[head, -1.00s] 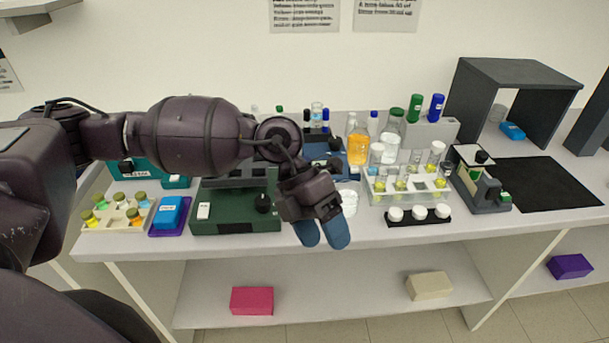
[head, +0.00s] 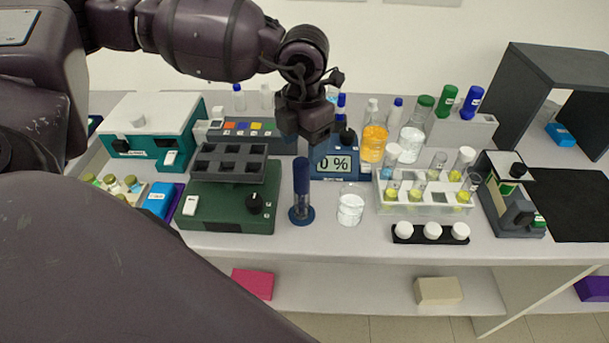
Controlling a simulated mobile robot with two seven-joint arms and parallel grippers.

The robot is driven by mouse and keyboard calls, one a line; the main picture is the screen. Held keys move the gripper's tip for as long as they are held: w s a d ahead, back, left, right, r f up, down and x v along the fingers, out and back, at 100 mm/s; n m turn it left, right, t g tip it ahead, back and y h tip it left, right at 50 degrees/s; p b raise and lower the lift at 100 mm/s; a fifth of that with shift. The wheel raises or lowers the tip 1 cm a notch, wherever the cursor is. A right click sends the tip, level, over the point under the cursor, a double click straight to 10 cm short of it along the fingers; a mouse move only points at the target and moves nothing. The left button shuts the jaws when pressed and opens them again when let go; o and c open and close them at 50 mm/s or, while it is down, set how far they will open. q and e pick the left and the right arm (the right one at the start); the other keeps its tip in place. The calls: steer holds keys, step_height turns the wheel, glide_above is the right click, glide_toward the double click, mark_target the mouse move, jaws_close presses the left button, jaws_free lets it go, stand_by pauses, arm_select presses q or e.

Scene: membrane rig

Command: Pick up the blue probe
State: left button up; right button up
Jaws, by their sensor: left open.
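The blue probe (head: 301,176) stands upright on a round blue base (head: 301,217) on the bench, between the green device and a glass beaker. A blue meter (head: 340,165) behind it reads "0 %". My left gripper (head: 306,132) hangs above and slightly behind the probe in the picture, pointing down. It is open and holds nothing that I can see; its fingertips are hard to make out. It appears apart from the probe. My right gripper is not in view.
A green device with a dark block (head: 228,163) stands left of the probe. A beaker of clear liquid (head: 350,205) stands close on its right, then a clear tube rack (head: 425,207). Bottles stand behind. Bench is clear in front of the probe.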

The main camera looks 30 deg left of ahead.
mark_target(303, 161)
arm_select(q)
step_height(303, 161, down, 2)
steer(key=shift+f, duration=0.3)
steer(key=shift+s+f+p, duration=0.15)
steer(key=shift+f+p, duration=0.15)
steer(key=shift+f, duration=0.25)
step_height(303, 161, down, 3)
steer(key=shift+s+a+f+p, duration=0.1)
steer(key=shift+f+p, duration=0.05)
steer(key=shift+p, duration=0.15)
steer(key=shift+f, duration=0.45)
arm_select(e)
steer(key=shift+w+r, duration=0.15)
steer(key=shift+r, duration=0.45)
arm_select(q)
steer(key=shift+c, duration=0.8)
steer(key=c, duration=0.7)
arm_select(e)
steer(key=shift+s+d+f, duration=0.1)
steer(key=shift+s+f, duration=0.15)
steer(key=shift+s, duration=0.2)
